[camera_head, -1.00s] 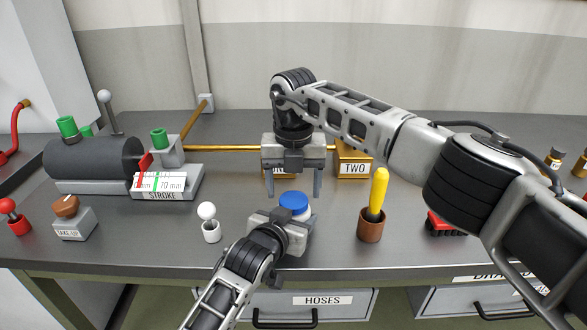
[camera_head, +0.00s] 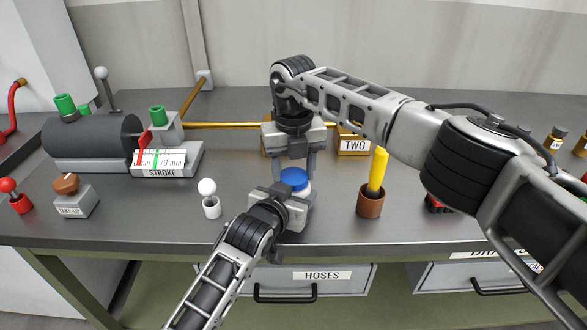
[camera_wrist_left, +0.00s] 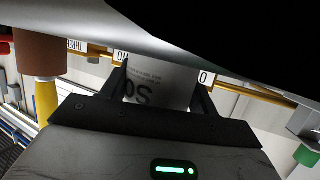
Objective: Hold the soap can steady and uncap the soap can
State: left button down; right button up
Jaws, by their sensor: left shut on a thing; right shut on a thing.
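The soap can stands upright near the front middle of the bench, with its blue cap (camera_head: 294,178) on top. In the head view most of its body is hidden behind my left gripper (camera_head: 290,198). In the left wrist view the white can body (camera_wrist_left: 158,84) with dark lettering sits between the two fingers of my left gripper (camera_wrist_left: 160,90), which is shut on it. My right gripper (camera_head: 294,172) comes from above, its fingers down on both sides of the blue cap and shut on it.
A brown pot with a yellow handle (camera_head: 377,172) stands right of the can. Behind are a brass rod (camera_head: 230,125) and a block marked TWO (camera_head: 354,142). The STROKE gauge (camera_head: 168,160) is further left.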

jog(key=shift+n, duration=0.4)
jog(key=o, duration=1.1)
jog(key=shift+r, duration=2.4)
jog(key=shift+c, duration=0.3)
notch_tip(320, 180, up, 3)
jog(key=shift+r+n, duration=0.1)
jog(key=shift+n, duration=0.4)
jog(key=shift+f, duration=4)
